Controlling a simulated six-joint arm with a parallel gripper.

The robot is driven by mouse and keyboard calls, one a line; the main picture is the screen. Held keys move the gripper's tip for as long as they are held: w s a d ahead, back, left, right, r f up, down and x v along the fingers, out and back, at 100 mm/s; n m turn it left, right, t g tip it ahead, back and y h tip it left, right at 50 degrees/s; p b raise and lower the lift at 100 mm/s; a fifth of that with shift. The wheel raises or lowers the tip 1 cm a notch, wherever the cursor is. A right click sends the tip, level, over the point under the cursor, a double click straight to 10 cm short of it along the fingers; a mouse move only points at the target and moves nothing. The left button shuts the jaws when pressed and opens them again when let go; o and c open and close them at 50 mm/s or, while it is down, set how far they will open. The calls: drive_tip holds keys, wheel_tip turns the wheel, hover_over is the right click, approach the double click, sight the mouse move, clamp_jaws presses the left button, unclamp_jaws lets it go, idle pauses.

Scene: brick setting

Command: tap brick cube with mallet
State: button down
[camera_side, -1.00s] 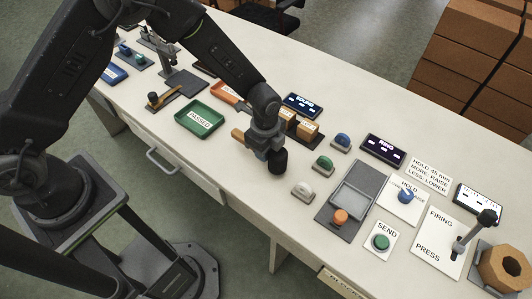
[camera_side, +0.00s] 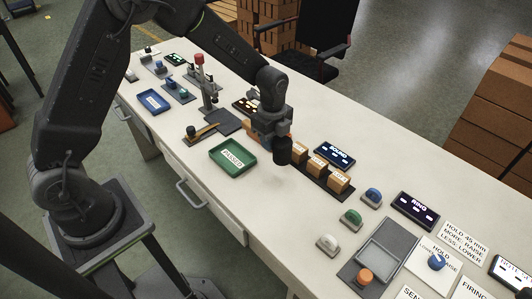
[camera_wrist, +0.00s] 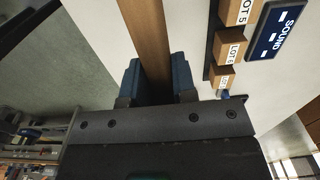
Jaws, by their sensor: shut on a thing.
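My gripper (camera_side: 272,122) is shut on the mallet's wooden handle (camera_wrist: 148,40), which runs between the two blue-grey fingers (camera_wrist: 155,85) in the wrist view. In the side view a dark cylinder (camera_side: 282,152), which looks like the mallet head, hangs just below my gripper, above the bench. Three brick cubes with LOT labels stand in a row on a dark strip: the nearest to my gripper (camera_side: 300,152), the middle one (camera_side: 317,166) and the right one (camera_side: 339,181). The head appears left of the row; whether it touches a cube I cannot tell.
A SOUND display (camera_side: 335,154) stands behind the cubes. A green PASSED tray (camera_side: 216,163) lies left of my gripper. Green (camera_side: 350,218), blue (camera_side: 372,196) and white (camera_side: 327,243) buttons stand to the right. The bench between tray and white button is clear.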

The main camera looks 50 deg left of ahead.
drive_tip(key=w+a, duration=0.4)
drive_tip(key=w, duration=0.8)
drive_tip(key=shift+s+f, duration=0.1)
drive_tip(key=shift+f, duration=2)
drive_tip(key=shift+f, duration=0.1)
drive_tip(key=shift+f, duration=0.9)
wheel_tip(320, 180, up, 7)
